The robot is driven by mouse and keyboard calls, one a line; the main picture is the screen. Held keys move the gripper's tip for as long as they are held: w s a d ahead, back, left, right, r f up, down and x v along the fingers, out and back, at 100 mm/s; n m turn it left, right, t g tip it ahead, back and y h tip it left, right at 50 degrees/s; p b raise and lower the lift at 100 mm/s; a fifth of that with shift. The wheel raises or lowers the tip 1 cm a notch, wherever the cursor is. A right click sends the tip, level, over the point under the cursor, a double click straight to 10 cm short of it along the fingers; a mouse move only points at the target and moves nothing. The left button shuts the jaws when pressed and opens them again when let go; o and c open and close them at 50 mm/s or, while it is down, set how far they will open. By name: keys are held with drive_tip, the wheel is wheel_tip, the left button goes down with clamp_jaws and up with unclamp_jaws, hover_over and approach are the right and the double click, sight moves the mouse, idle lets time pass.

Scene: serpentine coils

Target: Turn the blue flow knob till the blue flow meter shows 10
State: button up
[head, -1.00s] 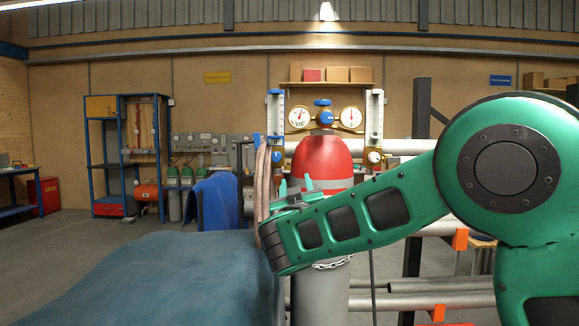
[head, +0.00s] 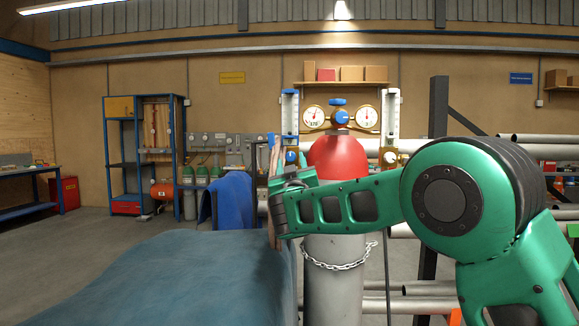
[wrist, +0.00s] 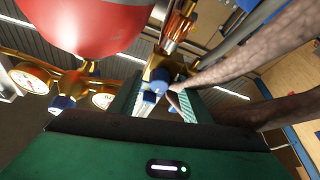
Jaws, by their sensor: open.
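The blue flow meter (head: 290,112) is the upright clear tube with a blue cap, left of the gauges in the head view. Its reading is too small to tell. The blue flow knob (head: 291,156) is at its foot. In the wrist view the blue knob (wrist: 160,75) sits on a brass body, ahead of my gripper (wrist: 158,88) and in line with the gap between its fingers. The fingers are apart with nothing gripped. I cannot tell whether they reach around the knob. In the head view my gripper is just below the knob, partly hidden by my arm.
The red-topped cylinder (head: 338,158) stands right of the knob, with two round gauges and a blue regulator knob (head: 342,117) above. A second flow meter (head: 390,112) is at the right. Brown hoses (wrist: 245,60) run close to my gripper's right in the wrist view. A blue-covered surface (head: 170,275) lies front left.

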drive_tip(key=shift+w+r, duration=0.15)
drive_tip(key=shift+w, duration=0.05)
drive_tip(key=c, duration=1)
drive_tip(key=shift+a, duration=0.15)
drive_tip(key=shift+c, duration=0.2)
